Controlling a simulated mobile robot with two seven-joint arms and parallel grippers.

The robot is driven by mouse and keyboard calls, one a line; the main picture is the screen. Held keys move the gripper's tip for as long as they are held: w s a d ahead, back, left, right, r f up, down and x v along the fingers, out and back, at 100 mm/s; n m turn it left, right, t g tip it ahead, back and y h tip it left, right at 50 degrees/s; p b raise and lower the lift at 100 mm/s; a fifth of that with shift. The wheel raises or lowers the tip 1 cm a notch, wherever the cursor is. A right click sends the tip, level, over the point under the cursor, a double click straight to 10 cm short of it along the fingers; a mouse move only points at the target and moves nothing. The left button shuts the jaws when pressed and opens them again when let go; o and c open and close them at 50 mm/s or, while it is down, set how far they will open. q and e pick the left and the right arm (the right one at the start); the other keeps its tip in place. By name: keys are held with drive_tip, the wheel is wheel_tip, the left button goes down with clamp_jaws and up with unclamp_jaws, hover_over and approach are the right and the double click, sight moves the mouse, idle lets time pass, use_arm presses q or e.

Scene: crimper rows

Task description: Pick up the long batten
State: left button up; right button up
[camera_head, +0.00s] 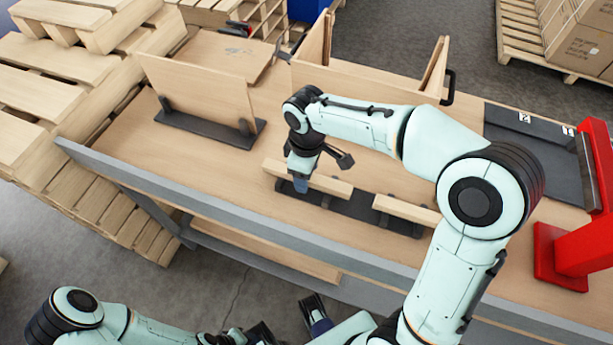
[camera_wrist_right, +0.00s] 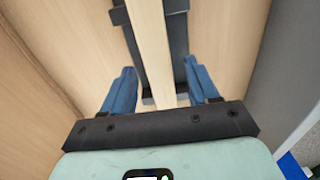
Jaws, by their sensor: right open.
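A light wooden batten (camera_head: 325,184) lies on a dark holder (camera_head: 348,205) near the table's front edge. A second wooden batten (camera_head: 407,210) lies to its right, partly hidden by my right arm; I cannot compare their full lengths. My right gripper (camera_head: 302,182) is at the left part of the first batten. In the right wrist view its blue fingers (camera_wrist_right: 159,72) are open, one on each side of a batten (camera_wrist_right: 151,45), with gaps on both sides. My left gripper (camera_head: 290,322) is low at the bottom edge, away from the table; its opening is unclear.
An upright board (camera_head: 205,95) stands in a dark base behind left. Wooden panels (camera_head: 350,80) stand at the back. A red machine (camera_head: 560,250) and a dark plate (camera_head: 540,150) are on the right. Pallets (camera_head: 60,100) stand left of the table.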

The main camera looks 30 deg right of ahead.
clamp_jaws()
drive_tip(key=shift+r, duration=0.1)
